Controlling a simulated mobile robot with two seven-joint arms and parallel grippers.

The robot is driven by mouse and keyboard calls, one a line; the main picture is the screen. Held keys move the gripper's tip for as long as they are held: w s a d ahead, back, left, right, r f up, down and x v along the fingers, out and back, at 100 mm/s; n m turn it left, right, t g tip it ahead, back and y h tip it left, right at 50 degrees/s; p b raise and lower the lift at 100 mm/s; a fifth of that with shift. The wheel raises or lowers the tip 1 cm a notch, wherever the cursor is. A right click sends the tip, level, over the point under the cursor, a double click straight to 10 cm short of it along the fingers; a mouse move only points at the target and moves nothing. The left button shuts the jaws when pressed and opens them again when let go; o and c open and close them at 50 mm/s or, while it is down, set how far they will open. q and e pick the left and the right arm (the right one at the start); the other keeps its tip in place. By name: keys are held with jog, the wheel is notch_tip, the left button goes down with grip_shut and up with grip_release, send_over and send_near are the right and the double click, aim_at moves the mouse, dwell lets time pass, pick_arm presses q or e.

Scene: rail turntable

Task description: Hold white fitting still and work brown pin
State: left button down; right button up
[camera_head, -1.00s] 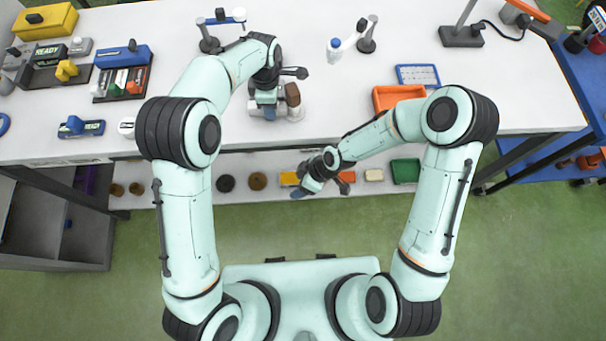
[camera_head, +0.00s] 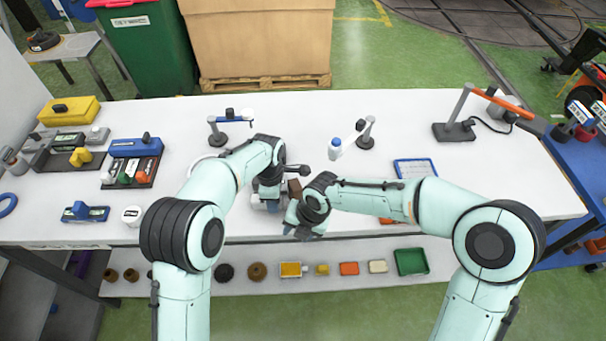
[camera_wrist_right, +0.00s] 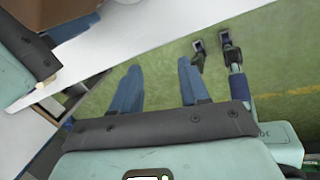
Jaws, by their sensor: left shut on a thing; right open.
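The white fitting (camera_head: 259,205) stands near the table's front edge, mostly hidden by my left gripper. My left gripper (camera_head: 270,203) comes down from above and is shut on the fitting. The brown pin (camera_head: 294,187) shows just right of the left gripper, at the fitting; its lower part is hidden. My right gripper (camera_head: 296,228) is beside the fitting at the table's front edge, close to the pin. In the right wrist view its two blue fingers (camera_wrist_right: 160,88) are apart with nothing between them. A brown surface fills that view's upper left corner; I cannot tell whether it is the pin.
A blue-capped bottle (camera_head: 336,148) and a small stand (camera_head: 366,133) are behind the pin. A blue-framed board (camera_head: 414,168) lies behind my right forearm, which mostly covers an orange tray (camera_head: 388,221). A lower shelf (camera_head: 340,285) holds small parts.

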aim_at(297, 188)
jog(key=w+d+r+n+t+h, duration=0.15)
jog(key=r+n, duration=0.25)
jog(key=r, duration=0.4)
jog(key=w+r+n+t, duration=0.2)
jog(key=w+r+n, duration=0.1)
jog(key=r, duration=0.5)
jog(key=x, duration=1.1)
jog(key=shift+w+f, duration=0.2)
jog(key=shift+f, duration=0.15)
jog(key=shift+c, duration=0.3)
jog(key=shift+r, duration=0.1)
grip_shut()
